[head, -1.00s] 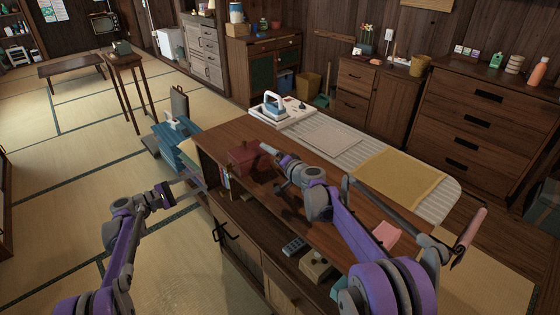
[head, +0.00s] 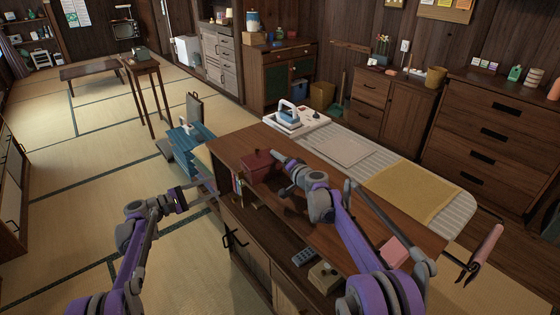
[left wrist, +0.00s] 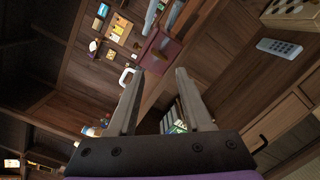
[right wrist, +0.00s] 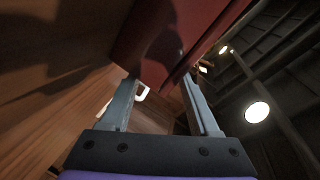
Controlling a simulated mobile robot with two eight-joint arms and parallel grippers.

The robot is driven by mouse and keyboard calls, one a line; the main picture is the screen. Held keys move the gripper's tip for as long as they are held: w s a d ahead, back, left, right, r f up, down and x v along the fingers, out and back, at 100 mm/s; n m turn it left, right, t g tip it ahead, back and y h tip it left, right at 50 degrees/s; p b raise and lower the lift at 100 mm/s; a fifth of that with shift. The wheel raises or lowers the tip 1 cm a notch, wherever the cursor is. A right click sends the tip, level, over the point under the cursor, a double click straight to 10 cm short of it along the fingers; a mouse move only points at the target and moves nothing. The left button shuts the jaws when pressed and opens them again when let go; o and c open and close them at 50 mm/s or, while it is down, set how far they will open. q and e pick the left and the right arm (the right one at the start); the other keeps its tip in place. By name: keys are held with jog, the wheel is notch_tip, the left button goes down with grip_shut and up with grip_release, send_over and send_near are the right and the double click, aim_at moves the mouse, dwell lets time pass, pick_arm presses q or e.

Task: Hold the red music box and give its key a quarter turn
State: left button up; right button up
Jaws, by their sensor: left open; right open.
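The red music box (head: 257,164) stands on the left end of the wooden cabinet top (head: 330,222). It also shows small in the left wrist view (left wrist: 158,54) and close up in the right wrist view (right wrist: 187,28). Its key cannot be made out. My right gripper (head: 275,154) is open and empty close beside the box, just right of it in the head view; whether it touches cannot be told. My left gripper (head: 207,184) is open and empty, left of the cabinet and short of the box.
An iron (head: 290,113) and an ironing board with a yellow cloth (head: 412,190) lie behind the cabinet top. A pink item (head: 394,251) lies at its near right. Shelves below hold books and a remote (head: 305,257). Tatami floor is open at left.

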aim_at(241, 175)
jog(key=shift+s, duration=0.1)
grip_shut()
jog(key=shift+f, duration=0.1)
pick_arm(q)
jog(key=shift+c, duration=1)
jog(key=w+d+n+g, duration=0.1)
jog(key=w+d+n, duration=0.4)
jog(key=d+n, duration=0.2)
jog(key=n, duration=0.2)
jog(key=shift+d+r+n+h, duration=0.25)
jog(key=shift+d+n+h, duration=0.05)
grip_shut()
